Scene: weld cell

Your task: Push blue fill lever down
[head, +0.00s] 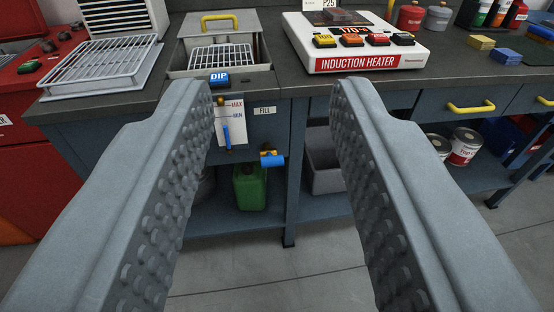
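The blue fill lever (272,160) sticks out from the front of the bench, below a small label reading FILL (264,110). It has a yellow part at its base and looks roughly level. Left of it is a white level gauge (231,138) with MAX and MIN marks and a blue indicator. My gripper (270,92) is open and empty, its two grey studded fingers wide apart in the foreground. The lever shows in the gap between the fingers, farther off, and neither finger appears to touch it. The left finger hides part of the bench front.
Above the lever is a dip tank (221,56) with a basket and a blue DIP button (219,80). An induction heater (352,48) stands right on the bench. A green canister (249,188) and a grey bin (324,165) sit below. The floor in front is clear.

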